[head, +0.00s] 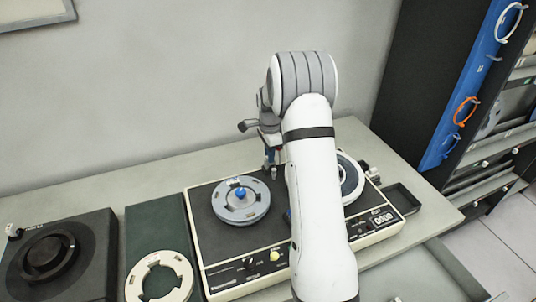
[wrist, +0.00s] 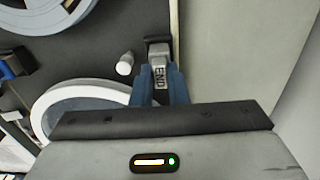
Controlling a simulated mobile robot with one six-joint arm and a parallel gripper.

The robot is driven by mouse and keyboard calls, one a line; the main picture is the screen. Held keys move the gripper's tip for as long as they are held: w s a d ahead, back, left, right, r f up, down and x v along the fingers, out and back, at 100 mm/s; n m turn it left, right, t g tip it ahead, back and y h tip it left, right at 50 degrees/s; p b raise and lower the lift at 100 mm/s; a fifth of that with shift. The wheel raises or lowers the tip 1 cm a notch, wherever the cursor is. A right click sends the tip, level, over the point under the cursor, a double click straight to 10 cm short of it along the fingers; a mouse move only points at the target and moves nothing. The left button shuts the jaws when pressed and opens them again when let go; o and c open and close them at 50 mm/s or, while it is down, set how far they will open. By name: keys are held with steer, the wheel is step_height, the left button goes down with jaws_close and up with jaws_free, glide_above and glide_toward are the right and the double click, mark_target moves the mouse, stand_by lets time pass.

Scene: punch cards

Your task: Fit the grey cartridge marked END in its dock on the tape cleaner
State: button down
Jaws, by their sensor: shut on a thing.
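My gripper (wrist: 160,82) is shut on the grey cartridge (wrist: 159,56), with a blue finger on each side. The cartridge's END label faces the wrist camera. Its far end is at a small dark block (wrist: 157,41) near the edge of the tape cleaner's top; I cannot tell if this is the dock or if the cartridge is seated in it. In the head view my gripper (head: 270,168) is low over the back of the tape cleaner (head: 235,262), between its two reels. The cartridge is too small to make out there, and my arm covers part of the machine.
A grey reel with a blue hub (head: 241,200) is left of my gripper, and a white-rimmed reel (head: 352,181) is right, partly behind my arm. A white post (wrist: 124,65) stands close beside the cartridge. A loose ring (head: 141,285) and a dark turntable (head: 50,255) are farther left.

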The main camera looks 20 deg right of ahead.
steer(key=shift+f+b, duration=0.5)
steer(key=shift+f, duration=0.25)
steer(key=c, duration=1.3)
jaws_free()
steer(key=shift+c, duration=0.2)
steer(key=shift+c, duration=0.9)
steer(key=shift+r, duration=0.1)
steer(key=shift+r+p, duration=2.25)
steer(key=shift+r, duration=1.7)
